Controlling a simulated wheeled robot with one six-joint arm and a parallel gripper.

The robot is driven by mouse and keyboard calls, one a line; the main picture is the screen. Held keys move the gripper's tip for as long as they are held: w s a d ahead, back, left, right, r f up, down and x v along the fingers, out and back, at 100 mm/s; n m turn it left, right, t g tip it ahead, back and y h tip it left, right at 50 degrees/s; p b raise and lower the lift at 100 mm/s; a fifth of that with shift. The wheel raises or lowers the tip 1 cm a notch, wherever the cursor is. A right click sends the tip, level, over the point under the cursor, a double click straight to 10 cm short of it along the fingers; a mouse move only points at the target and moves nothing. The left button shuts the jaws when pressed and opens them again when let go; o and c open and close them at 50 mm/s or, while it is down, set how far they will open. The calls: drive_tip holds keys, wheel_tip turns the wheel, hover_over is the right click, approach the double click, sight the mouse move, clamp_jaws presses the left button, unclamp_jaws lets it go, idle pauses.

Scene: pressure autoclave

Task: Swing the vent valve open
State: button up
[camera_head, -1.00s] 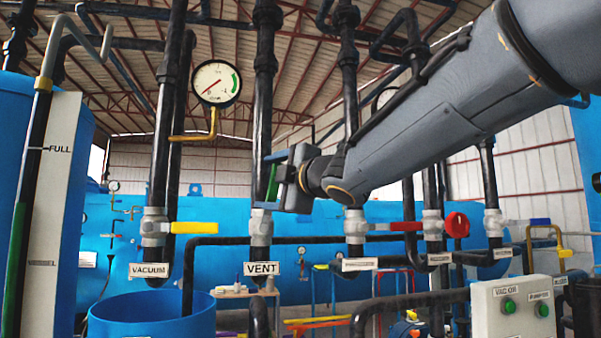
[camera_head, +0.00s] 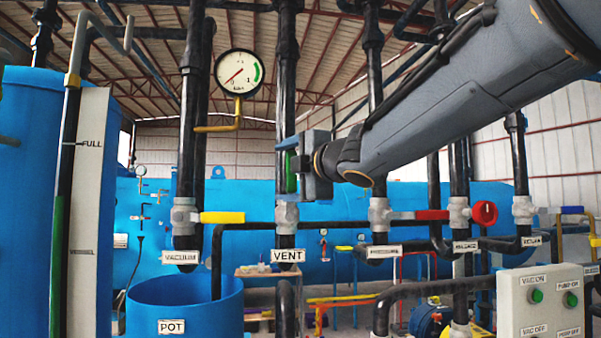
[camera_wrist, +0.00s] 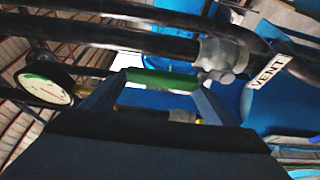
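The vent valve (camera_head: 286,214) is a grey body on a black vertical pipe, above the VENT label (camera_head: 288,256). Its green handle (camera_head: 291,178) stands upright along the pipe above the body. My gripper (camera_head: 293,165) is beside the handle's right side, its fingers pointing left toward it. In the wrist view, my gripper (camera_wrist: 161,84) has its two fingers wide apart, with the green handle (camera_wrist: 150,79) running across the gap near the fingertips. The valve body (camera_wrist: 222,56) lies just beyond the right finger. Whether a finger touches the handle I cannot tell.
A yellow-handled VACUUM valve (camera_head: 184,216) is to the left and a red-handled valve (camera_head: 380,214) to the right. A gauge (camera_head: 238,73) hangs upper left. A blue pot (camera_head: 185,303) and a button box (camera_head: 540,302) stand low in front.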

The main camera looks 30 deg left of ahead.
drive_tip(key=shift+d, duration=0.15)
drive_tip(key=b+v, duration=0.1)
drive_tip(key=v, duration=0.6)
drive_tip(key=shift+s+d+b, duration=0.2)
drive_tip(key=shift+d+b, duration=0.05)
drive_tip(key=shift+b, duration=0.05)
drive_tip(key=shift+w+f, duration=0.1)
idle(0.3)
